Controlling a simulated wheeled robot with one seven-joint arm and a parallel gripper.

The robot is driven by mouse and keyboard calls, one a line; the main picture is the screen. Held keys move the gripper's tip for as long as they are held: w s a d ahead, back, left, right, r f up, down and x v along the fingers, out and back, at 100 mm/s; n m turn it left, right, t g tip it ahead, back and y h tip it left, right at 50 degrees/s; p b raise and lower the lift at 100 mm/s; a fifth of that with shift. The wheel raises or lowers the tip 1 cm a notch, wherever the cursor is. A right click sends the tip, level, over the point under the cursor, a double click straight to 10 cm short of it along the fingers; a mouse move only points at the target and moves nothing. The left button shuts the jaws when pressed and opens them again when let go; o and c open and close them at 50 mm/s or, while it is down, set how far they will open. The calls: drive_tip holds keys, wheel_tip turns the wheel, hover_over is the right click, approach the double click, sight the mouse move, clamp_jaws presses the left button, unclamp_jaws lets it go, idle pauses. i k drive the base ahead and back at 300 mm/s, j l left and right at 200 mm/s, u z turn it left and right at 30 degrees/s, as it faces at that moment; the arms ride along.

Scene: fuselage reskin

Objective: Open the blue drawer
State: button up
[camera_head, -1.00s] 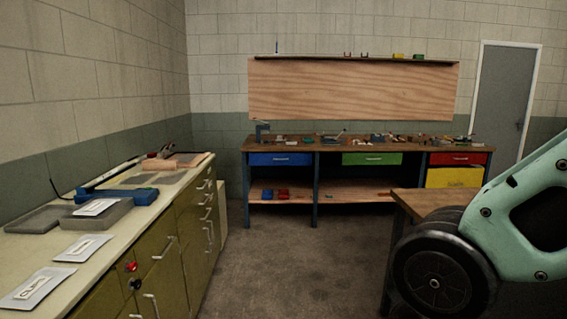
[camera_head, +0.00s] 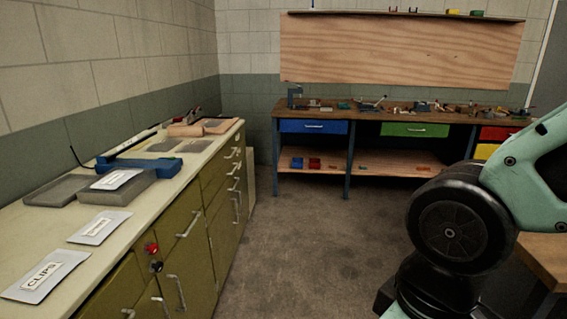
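The blue drawer (camera_head: 313,127) is at the left end of the workbench (camera_head: 380,110) by the back wall. Its front sits flush in the bench and looks shut, with a pale handle (camera_head: 314,127) across the middle. My gripper is not in view; only links of my arm show at the right. The arm links are well in front of the bench and apart from the drawer.
A green drawer (camera_head: 414,130) and a red drawer (camera_head: 498,133) are right of the blue one. A long olive cabinet (camera_head: 205,215) runs along the left. A wooden table (camera_head: 545,258) stands at the right. The floor (camera_head: 310,240) between is clear.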

sight(287, 125)
drive_tip(key=i+l, duration=0.1)
drive_tip(key=i, duration=3.95)
drive_tip(key=i+u, duration=0.25)
drive_tip(key=i, duration=0.25)
